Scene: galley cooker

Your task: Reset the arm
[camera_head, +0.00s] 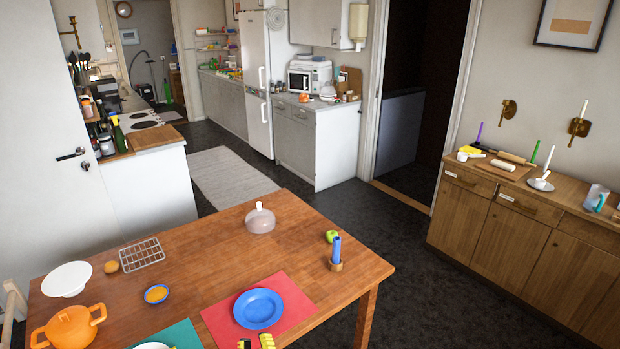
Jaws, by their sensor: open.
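Two yellow and black fingertips of my gripper (256,342) show at the bottom edge of the head view. They stand apart, with nothing seen between them. They appear in front of the near edge of the red placemat (292,291), just below the blue plate (258,309). Whether they touch the mat cannot be told. The rest of my gripper and my arm is below the picture and out of sight.
The wooden table (205,262) also bears an orange pot (70,328), white bowl (66,279), wire rack (142,254), glass dome (260,220), green apple (331,236) and blue candle (336,250). A sideboard (520,235) stands right. Dark floor between is clear.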

